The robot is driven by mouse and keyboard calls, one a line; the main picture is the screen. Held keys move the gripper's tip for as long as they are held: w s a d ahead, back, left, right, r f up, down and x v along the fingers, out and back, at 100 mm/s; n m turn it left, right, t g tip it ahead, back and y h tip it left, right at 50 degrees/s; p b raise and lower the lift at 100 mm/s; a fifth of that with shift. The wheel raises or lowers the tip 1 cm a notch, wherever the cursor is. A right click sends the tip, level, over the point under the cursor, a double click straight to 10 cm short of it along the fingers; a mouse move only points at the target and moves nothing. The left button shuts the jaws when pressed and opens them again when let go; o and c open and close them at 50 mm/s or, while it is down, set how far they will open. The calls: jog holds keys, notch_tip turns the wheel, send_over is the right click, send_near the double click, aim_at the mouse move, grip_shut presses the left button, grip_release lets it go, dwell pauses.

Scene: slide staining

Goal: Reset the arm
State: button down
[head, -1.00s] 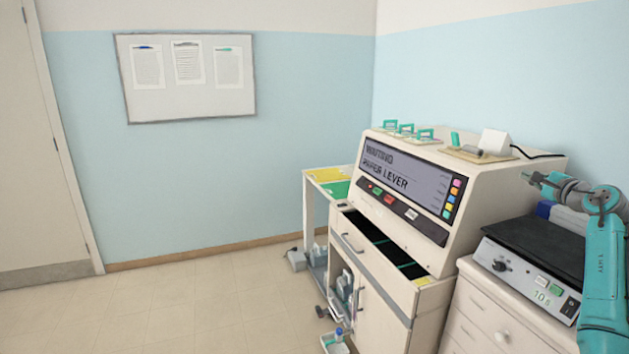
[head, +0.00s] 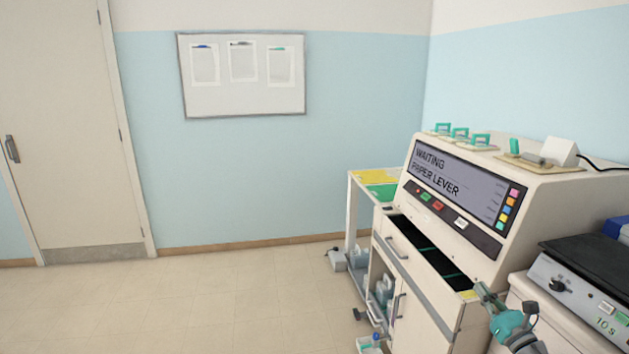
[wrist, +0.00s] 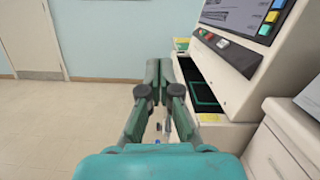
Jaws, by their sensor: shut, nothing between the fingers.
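My gripper (head: 483,291) shows at the lower right of the head view, beside the front right corner of the staining machine. In the wrist view my gripper (wrist: 165,66) points ahead with its two fingers together, shut and empty. The staining machine (head: 555,205) stands at the right; its screen (head: 450,178) reads "WAITING" and "PAPER LEVER". Its open drawer (head: 390,245) with dark slots lies below the screen, and it also shows in the wrist view (wrist: 225,132), right of the fingers. The rest of my arm is mostly out of the frame.
A hot plate (head: 565,290) on a drawer cabinet (wrist: 275,150) stands at the right. A side table with yellow and green trays (head: 375,176) is beyond the machine. A small tray (head: 369,345) sits low in front. The floor (head: 220,300) at the left is clear.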

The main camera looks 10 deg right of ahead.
jog(key=s+a+f+m, duration=0.5)
jog(key=s+a+m, duration=0.1)
jog(key=s+a, duration=0.2)
jog(key=s+a+f+m+t+h, duration=0.1)
jog(key=s+a+f+m, duration=0.3)
jog(key=s+a+m, duration=0.3)
jog(key=s+a+f+m, duration=0.5)
jog(key=s+a, duration=0.3)
jog(key=s, duration=0.1)
jog(key=s+a+r+m+g, duration=0.1)
jog(key=s+a+m+g, duration=0.2)
jog(key=s+m, duration=0.7)
jog(key=s+a+r+m+g+h, duration=0.1)
jog(key=s+m, duration=0.9)
jog(key=s, duration=1.1)
jog(key=a+r+g, duration=0.1)
jog(key=a+g, duration=0.1)
jog(key=a, duration=0.1)
jog(key=shift+s+a+r, duration=0.15)
jog(key=shift+s+a, duration=0.15)
jog(key=shift+s, duration=0.1)
